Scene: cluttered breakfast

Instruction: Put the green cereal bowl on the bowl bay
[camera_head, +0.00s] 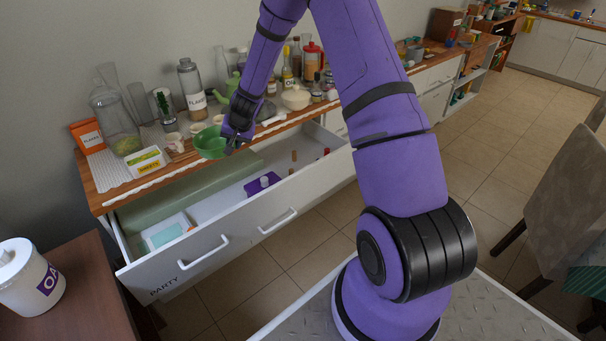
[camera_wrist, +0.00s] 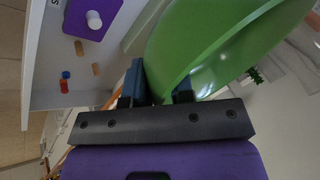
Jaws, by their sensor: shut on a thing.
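The green cereal bowl (camera_head: 209,143) is at my gripper, over the front edge of the counter in the head view. In the wrist view the green bowl (camera_wrist: 225,45) fills the upper right, with its wall between the two dark fingers. My gripper (camera_wrist: 166,88) is shut on the bowl's rim; in the head view my gripper (camera_head: 232,143) reaches down from the right of the bowl. I cannot pick out the bowl bay for certain in either view.
An open drawer (camera_head: 228,232) marked PARTY juts out below the bowl, holding a purple item (camera_head: 262,183) and a white-and-teal box (camera_head: 168,233). The counter is crowded with a glass jar (camera_head: 118,125), a yellow sweets box (camera_head: 145,161), a flakes jar (camera_head: 192,88) and a white bowl (camera_head: 296,98).

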